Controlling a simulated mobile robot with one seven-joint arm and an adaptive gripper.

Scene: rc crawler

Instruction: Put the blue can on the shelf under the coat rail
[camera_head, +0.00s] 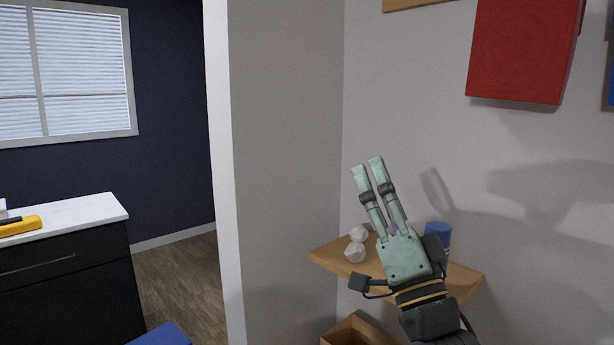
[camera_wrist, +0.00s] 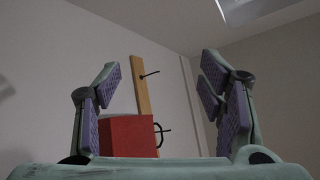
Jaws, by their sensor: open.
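A blue can (camera_head: 438,232) stands on a small wooden wall shelf (camera_head: 462,283), partly hidden behind my gripper. My gripper (camera_head: 367,165) is raised in front of the shelf, with its fingers pointing up. In the wrist view my gripper (camera_wrist: 160,95) has its fingers wide apart, with nothing between them. The coat rail (camera_wrist: 142,85) is a wooden strip with dark hooks, seen in the wrist view. A piece of wood at the top of the head view (camera_head: 405,4) may be the same rail. I cannot tell whether the can touches my gripper.
Crumpled white balls (camera_head: 355,250) lie on the shelf's left part. A red box-like thing (camera_head: 520,50) hangs on the wall, upper right. An open box (camera_head: 345,332) stands below the shelf. A wall corner (camera_head: 222,170) and a dark counter (camera_head: 70,270) are at left.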

